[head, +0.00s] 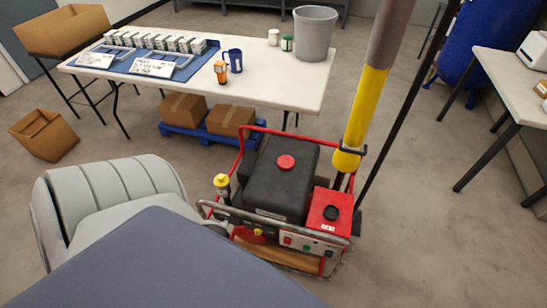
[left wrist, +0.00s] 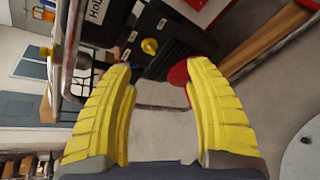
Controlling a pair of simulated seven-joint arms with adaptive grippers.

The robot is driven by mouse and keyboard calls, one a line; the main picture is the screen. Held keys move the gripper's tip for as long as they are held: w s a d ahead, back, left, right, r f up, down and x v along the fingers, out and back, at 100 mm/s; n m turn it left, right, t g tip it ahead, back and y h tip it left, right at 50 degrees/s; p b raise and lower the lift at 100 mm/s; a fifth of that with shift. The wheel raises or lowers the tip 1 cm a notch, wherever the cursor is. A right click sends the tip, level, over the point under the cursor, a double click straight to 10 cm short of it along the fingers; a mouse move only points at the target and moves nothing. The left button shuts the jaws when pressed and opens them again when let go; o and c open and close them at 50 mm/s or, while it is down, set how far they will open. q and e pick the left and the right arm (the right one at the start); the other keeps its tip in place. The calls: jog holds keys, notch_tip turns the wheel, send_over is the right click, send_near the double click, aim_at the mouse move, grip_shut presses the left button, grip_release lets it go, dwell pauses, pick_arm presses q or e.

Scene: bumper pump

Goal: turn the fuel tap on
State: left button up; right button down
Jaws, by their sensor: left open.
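The pump set stands on the floor in the head view, with a black tank (head: 278,185) and a smaller red tank (head: 326,212) in a red tube frame. In the left wrist view a yellow knob (left wrist: 149,46) sits on a black panel with small white labels, too small to read. It looks like the fuel tap, but I cannot be sure. A red round part (left wrist: 179,73) is beside it, partly behind a fingertip. My left gripper (left wrist: 157,80) is open and empty, its yellow fingers short of the knob. I cannot make it out in the head view.
A yellow and grey pole (head: 365,105) rises beside the pump. A white table (head: 290,85) with jars and a grey bin (head: 313,35) stands behind. Boxes on a blue pallet (head: 205,133) lie under it.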

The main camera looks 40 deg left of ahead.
pick_arm(q)
jog(key=w+a+f+n, duration=0.1)
jog(key=w+a, duration=0.3)
jog(key=w+a+f+n, duration=0.2)
jog(key=w+a, duration=0.2)
jog(key=w+a+f+n+y, duration=0.1)
jog(key=w+a+f, duration=0.1)
jog(key=w+a, duration=0.1)
jog(key=shift+w+a+n, duration=0.3)
jog(key=shift+w+a, duration=0.1)
jog(key=shift+a, duration=0.2)
dwell(0.4)
grip_shut()
dwell(0.3)
